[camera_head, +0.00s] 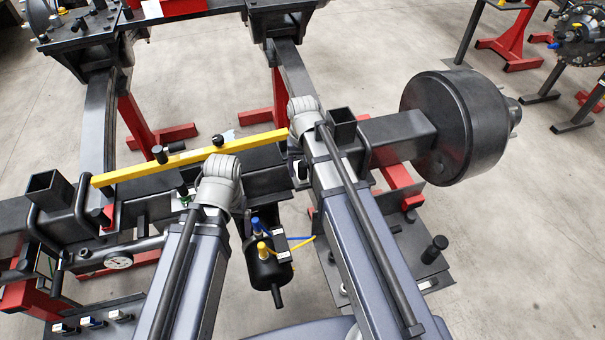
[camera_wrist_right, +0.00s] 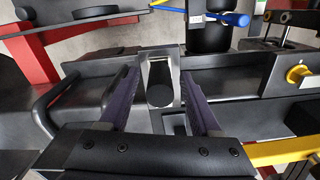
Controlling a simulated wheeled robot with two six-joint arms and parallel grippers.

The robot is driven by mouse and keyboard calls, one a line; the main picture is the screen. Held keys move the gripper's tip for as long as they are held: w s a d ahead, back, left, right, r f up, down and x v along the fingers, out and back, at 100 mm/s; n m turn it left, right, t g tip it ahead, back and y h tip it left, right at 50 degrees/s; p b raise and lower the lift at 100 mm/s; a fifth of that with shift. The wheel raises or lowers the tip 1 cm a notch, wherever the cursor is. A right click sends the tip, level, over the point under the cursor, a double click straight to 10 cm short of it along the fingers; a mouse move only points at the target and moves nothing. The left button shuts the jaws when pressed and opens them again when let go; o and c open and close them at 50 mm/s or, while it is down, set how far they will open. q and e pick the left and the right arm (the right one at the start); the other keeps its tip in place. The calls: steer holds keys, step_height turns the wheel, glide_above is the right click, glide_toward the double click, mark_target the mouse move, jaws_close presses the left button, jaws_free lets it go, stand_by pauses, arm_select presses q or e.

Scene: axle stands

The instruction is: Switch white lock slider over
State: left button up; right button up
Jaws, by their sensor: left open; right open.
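In the right wrist view, my right gripper (camera_wrist_right: 160,105) is open. Its two dark purple fingers stand on either side of a pale grey metal bracket (camera_wrist_right: 172,58) with a black round-ended part (camera_wrist_right: 160,94) in it. I cannot tell whether this is the white lock slider, or whether the fingers touch it. In the head view, the grey wrist of my right arm (camera_head: 305,112) is over the axle beam and hides the spot below. The grey wrist of my left arm (camera_head: 220,178) is over the beam's near side, its fingers mostly hidden. Small white-marked blocks (camera_head: 92,322) sit at the lower left.
A black brake drum (camera_head: 455,125) is at the right end. A black air canister (camera_head: 268,268) with yellow and blue fittings hangs between my arms.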

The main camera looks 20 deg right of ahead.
jaws_close()
stand_by(0.6)
stand_by(0.9)
